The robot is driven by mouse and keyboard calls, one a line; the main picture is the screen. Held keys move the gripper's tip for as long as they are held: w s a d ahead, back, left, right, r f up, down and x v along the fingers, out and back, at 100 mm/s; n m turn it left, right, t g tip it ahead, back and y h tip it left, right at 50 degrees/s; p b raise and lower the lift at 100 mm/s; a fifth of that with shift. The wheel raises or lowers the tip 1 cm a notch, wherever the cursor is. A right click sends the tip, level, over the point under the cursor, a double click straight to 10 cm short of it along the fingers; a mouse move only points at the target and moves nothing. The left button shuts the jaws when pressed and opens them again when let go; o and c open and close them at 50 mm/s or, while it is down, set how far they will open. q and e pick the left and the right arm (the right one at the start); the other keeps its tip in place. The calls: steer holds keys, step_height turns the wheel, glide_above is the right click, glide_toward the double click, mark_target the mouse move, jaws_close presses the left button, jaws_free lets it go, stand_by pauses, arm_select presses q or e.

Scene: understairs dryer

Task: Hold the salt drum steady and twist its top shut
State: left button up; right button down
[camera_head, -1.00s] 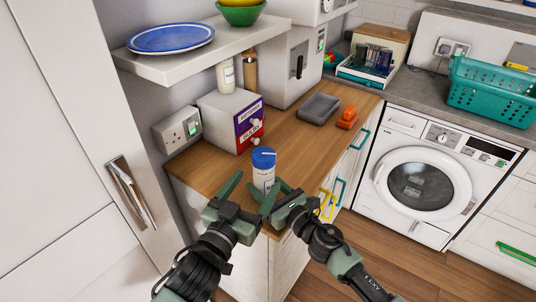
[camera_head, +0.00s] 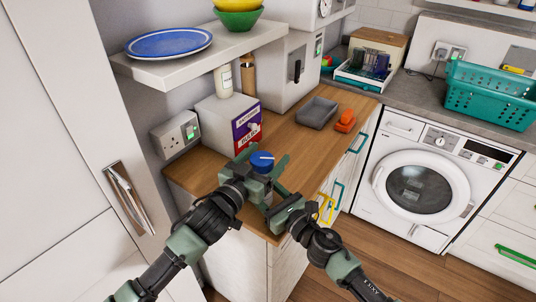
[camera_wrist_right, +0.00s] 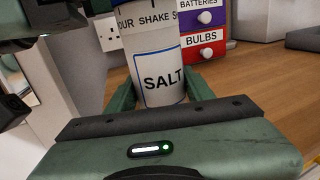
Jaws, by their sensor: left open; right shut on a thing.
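The salt drum stands on the wooden worktop, its blue top (camera_head: 262,159) showing in the head view. Most of its white body is hidden there behind my grippers. My right gripper (camera_head: 269,196) is shut on the drum low down, a finger on each side (camera_wrist_right: 160,92). My left gripper (camera_head: 265,161) is open at the top, one finger on either side of it. I cannot tell whether those fingers touch it.
A white box with purple and red drawers (camera_head: 247,125) stands behind the drum. A grey tray (camera_head: 317,112) and an orange item (camera_head: 345,121) lie farther back. A shelf (camera_head: 185,68) with a blue plate overhangs at left. The worktop's front edge is close to my right gripper.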

arm_select(q)
steer(key=shift+w+d, duration=0.3)
steer(key=shift+w, duration=0.1)
steer(key=c, duration=1.4)
steer(key=shift+o, duration=0.2)
steer(key=shift+d+r+n+t+y, duration=0.1)
steer(key=shift+n+t+y, duration=0.3)
steer(key=shift+y, duration=0.1)
steer(key=shift+a+n+t+y, duration=0.2)
steer(key=shift+n+t+y, duration=0.4)
steer(key=shift+n+y, duration=0.45)
steer(key=shift+w+a+y, duration=0.1)
steer(key=shift+a+y, duration=0.1)
steer(key=shift+y, duration=0.45)
steer(key=o, duration=1.4)
steer(key=shift+c, duration=0.2)
